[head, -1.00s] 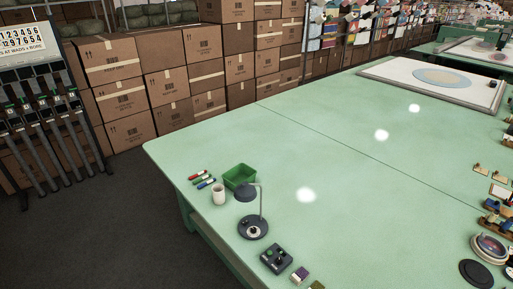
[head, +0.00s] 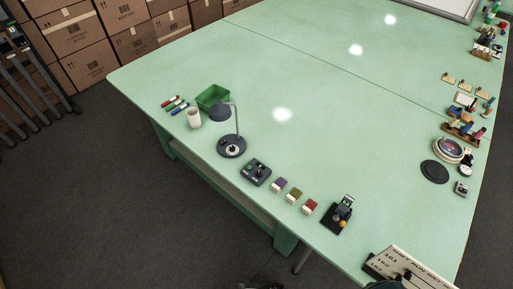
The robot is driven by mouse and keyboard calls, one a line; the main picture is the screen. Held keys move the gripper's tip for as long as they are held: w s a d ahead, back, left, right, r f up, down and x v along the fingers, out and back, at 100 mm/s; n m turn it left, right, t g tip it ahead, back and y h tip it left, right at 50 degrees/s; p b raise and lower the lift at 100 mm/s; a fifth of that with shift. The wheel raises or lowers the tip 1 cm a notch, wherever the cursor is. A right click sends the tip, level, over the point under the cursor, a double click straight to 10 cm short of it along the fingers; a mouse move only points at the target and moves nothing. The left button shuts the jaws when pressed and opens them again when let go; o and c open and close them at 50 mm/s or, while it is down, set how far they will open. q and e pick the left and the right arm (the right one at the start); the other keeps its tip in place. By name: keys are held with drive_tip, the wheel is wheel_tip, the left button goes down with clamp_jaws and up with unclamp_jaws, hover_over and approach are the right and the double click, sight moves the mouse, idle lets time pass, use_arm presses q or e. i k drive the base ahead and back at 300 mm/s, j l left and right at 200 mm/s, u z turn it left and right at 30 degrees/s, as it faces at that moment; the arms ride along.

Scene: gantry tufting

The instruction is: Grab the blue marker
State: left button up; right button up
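The blue marker (head: 180,111) lies on the green table (head: 330,100) near its left corner, in the head view. A green marker (head: 175,105) and a red marker (head: 169,100) lie beside it in a row. A white cup (head: 194,117) stands just right of the blue marker. Neither of my grippers shows in the head view.
A control box (head: 256,172), several small coloured blocks and a black device (head: 341,214) line the front edge. The table's middle is clear.

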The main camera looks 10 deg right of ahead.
sight(172, 113)
drive_tip(key=i+j+u, duration=0.15)
drive_tip(key=i, duration=0.5)
drive_tip(key=i+j+u, duration=0.1)
drive_tip(key=i+j, duration=0.15)
drive_tip(key=i, duration=0.4)
drive_tip(key=i+j+z, duration=0.1)
drive_tip(key=j+z, duration=0.7)
drive_tip(key=j, duration=0.25)
